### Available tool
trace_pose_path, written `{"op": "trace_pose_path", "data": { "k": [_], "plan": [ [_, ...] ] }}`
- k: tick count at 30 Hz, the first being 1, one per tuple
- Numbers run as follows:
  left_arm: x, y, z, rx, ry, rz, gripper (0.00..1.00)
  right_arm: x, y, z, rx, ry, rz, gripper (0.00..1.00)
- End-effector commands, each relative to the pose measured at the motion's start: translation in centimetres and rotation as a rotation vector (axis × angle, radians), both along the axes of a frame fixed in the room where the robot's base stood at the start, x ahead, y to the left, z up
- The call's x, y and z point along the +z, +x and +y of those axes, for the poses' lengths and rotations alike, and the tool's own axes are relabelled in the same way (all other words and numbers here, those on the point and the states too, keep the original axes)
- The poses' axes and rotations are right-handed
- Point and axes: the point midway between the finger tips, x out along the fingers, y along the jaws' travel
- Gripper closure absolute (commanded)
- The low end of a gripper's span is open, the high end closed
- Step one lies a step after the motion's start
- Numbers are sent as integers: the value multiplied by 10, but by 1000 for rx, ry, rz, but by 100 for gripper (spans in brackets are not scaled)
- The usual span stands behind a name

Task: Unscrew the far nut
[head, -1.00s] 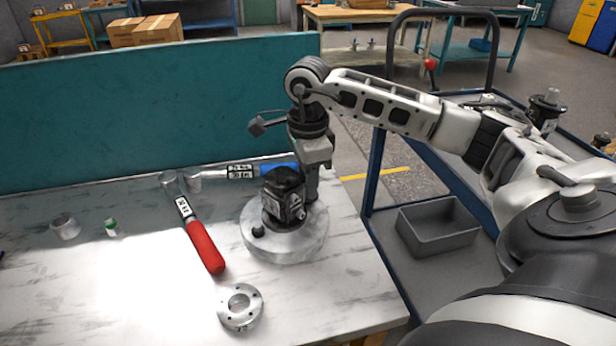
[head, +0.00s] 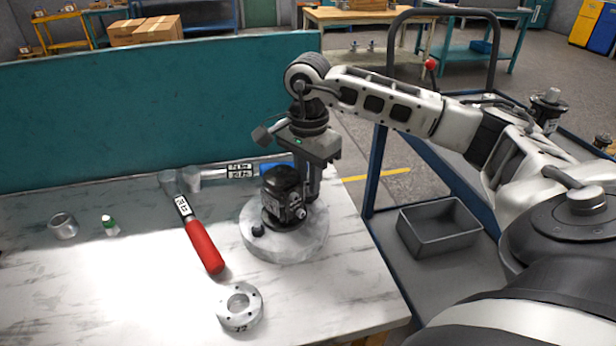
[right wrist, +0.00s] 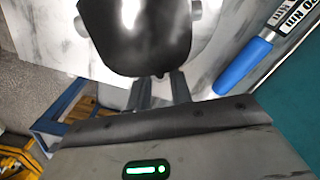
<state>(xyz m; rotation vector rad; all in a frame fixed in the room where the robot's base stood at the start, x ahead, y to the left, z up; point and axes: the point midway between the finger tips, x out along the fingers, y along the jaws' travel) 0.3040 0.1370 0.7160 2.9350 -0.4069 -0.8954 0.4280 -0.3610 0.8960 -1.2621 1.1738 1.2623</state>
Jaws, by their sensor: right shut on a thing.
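The black hydraulic motor (head: 283,196) stands upright on a round pale base (head: 285,245) near the table's right edge. A dark near nut (head: 258,230) shows at the front left of its flange. My right gripper (head: 312,190) points down close behind the motor's right side, with its fingers low by the far side of the flange. In the right wrist view the motor (right wrist: 140,35) fills the top and the two fingers (right wrist: 161,92) are close together beside it. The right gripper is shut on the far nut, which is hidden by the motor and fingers. My left gripper is out of view.
A red-handled wrench (head: 205,247) and a blue-handled wrench (head: 240,171) lie left of and behind the base. A metal ring (head: 239,306) lies in front. A small cylinder (head: 63,226) and a green-and-white item (head: 110,225) lie left. A teal panel (head: 150,120) borders the back.

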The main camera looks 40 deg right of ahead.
Motion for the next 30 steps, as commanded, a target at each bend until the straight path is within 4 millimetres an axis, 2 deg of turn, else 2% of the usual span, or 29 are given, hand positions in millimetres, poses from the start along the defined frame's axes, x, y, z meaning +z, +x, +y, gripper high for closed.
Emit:
{"op": "trace_pose_path", "data": {
  "k": [5,14,21,22,23,30],
  "plan": [
    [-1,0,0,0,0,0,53,0,0,0,27,-1,-1,100],
    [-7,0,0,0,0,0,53,0,0,0,379,-2,0,100],
    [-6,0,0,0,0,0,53,1,0,-1,400,-1,1,100],
    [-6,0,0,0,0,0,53,1,0,-1,400,-1,1,73],
    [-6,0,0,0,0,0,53,1,0,-1,400,-1,1,69],
    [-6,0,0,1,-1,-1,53,1,0,0,399,-1,1,69]
  ]
}}
